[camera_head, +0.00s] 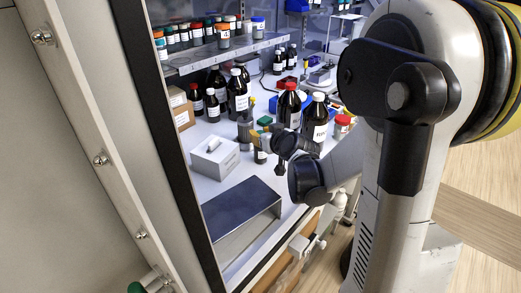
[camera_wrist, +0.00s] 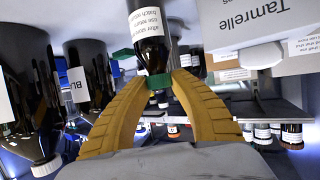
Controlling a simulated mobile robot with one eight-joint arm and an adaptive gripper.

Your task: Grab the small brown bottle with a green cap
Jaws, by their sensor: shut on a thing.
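The small brown bottle (camera_wrist: 148,40) with a white label and green cap (camera_wrist: 159,82) is in the wrist view, which looks upside down. My gripper (camera_wrist: 160,80) has its two tan fingers closed around the green cap. In the head view the small bottle (camera_head: 260,156) shows below my gripper (camera_head: 261,140), at the front of the white bench. It looks upright; I cannot tell whether its base touches the bench. My gripper partly hides its top there.
Large brown bottles (camera_head: 315,122) with red and white caps stand just behind and right of my gripper. A white box (camera_head: 214,157) and an open dark-topped metal box (camera_head: 240,212) are to the left and front. A shelf (camera_head: 225,52) of jars runs above.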

